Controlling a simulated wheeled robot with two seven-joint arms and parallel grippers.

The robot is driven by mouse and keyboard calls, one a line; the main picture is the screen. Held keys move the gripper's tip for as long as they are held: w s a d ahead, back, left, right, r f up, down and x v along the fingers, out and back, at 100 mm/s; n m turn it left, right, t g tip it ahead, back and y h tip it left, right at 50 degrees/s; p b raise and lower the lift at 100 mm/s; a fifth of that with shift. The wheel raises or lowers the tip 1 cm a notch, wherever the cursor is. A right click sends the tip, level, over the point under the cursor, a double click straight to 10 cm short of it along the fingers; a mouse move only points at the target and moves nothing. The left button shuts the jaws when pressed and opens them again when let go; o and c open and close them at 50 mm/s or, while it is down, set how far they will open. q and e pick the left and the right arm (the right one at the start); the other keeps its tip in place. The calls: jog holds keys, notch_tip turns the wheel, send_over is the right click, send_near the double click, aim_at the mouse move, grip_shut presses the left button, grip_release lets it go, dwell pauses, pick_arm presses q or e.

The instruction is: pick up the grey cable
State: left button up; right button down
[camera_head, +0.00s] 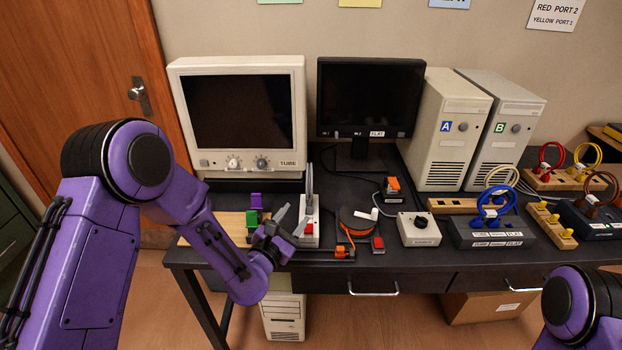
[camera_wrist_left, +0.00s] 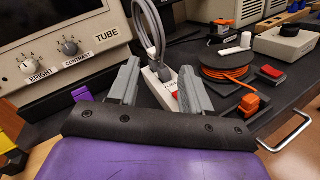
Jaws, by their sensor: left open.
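The grey cable (camera_wrist_left: 148,27) is a looped coil standing upright on a white base (camera_wrist_left: 160,85) with a red button, just beyond my left gripper in the left wrist view. In the head view the cable (camera_head: 310,182) shows edge-on as a thin grey loop above the white base (camera_head: 309,234), in front of the tube monitor. My left gripper (camera_head: 291,220) is open and empty, and its fingers also show in the left wrist view (camera_wrist_left: 158,88). The fingers are apart, on the near side of the base. My right arm shows only in part at the lower right; its gripper is out of view.
An orange cable reel (camera_head: 357,222) sits right of the base. A wooden board (camera_head: 232,228) with coloured blocks lies left. The tube monitor (camera_head: 240,115) and flat monitor (camera_head: 370,95) stand behind. A grey dial box (camera_head: 418,229) is farther right.

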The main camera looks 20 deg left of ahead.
aim_at(309, 196)
pick_arm(q)
jog(key=w, duration=0.2)
jog(key=w+d+p, duration=0.1)
jog(key=w, duration=0.1)
jog(key=shift+d, duration=0.1)
jog(key=shift+w+a+r, duration=0.2)
jog(key=shift+w+r, duration=0.05)
jog(key=shift+w, duration=0.25)
jog(key=w, duration=0.1)
jog(key=w+p, duration=0.1)
jog(key=w, duration=0.1)
jog(key=w+f+p, duration=0.1)
jog(key=w, duration=0.1)
jog(key=shift+w+d, duration=0.2)
jog(key=shift+d, duration=0.1)
jog(key=shift+s, duration=0.1)
jog(key=shift+a, duration=0.1)
jog(key=shift+c, duration=0.4)
grip_shut()
